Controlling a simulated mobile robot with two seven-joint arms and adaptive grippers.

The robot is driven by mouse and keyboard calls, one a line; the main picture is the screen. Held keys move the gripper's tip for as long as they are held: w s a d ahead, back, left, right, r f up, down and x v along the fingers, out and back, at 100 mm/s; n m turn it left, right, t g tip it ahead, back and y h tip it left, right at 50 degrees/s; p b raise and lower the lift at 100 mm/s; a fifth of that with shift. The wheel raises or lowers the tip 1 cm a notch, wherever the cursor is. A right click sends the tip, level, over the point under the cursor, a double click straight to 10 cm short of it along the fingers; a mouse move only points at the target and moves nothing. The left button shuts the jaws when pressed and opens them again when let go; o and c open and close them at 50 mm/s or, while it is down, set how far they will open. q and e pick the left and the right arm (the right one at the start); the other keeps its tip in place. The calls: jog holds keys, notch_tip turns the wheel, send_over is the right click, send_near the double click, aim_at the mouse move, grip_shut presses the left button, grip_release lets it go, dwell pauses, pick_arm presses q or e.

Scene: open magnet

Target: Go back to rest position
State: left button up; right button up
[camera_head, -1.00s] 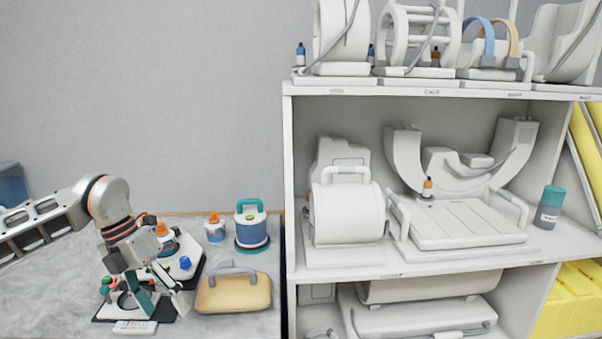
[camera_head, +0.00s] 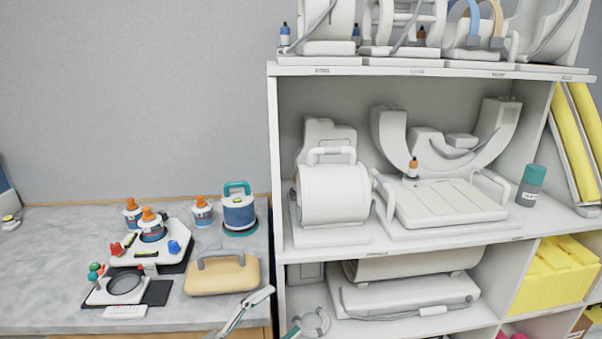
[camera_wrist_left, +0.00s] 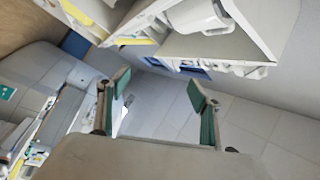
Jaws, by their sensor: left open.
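My left gripper (camera_head: 268,314) shows only in part at the bottom edge of the head view, in front of the counter's edge and the shelf's lower left. Its fingers are spread apart. In the left wrist view its two green-padded fingers (camera_wrist_left: 158,92) stand wide open with nothing between them, over pale floor tiles. The rest of the left arm is out of the head view. My right gripper does not show.
The grey counter (camera_head: 50,275) holds a device with a round ring (camera_head: 125,283), a tan padded block (camera_head: 222,275), orange-capped bottles (camera_head: 202,212) and a blue-and-white canister (camera_head: 239,211). A white shelf (camera_head: 274,180) with large white coils stands right. Yellow items (camera_head: 552,275) fill a compartment.

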pick_arm(q)
jog(key=s+a+f+n+t+y, duration=0.1)
jog(key=s+a+f+n+y, duration=0.1)
jog(key=a+f+n+y, duration=0.6)
jog(key=s+a+f+n+t+y, duration=0.1)
jog(key=s+a+f+n+y, duration=0.3)
jog(key=f, duration=0.6)
jog(key=s+a+f+n+g+y, duration=0.1)
jog(key=s+a+f+n+g, duration=0.1)
jog(key=s+f, duration=0.3)
jog(key=s+a+f+n+g+y, duration=0.1)
jog(key=s+a+f+n+g, duration=0.1)
jog(key=s+f, duration=0.4)
jog(key=shift+s+a+f+n+y, duration=0.25)
jog(key=shift+a+f+n+y, duration=0.15)
jog(key=shift+a+f+n, duration=0.45)
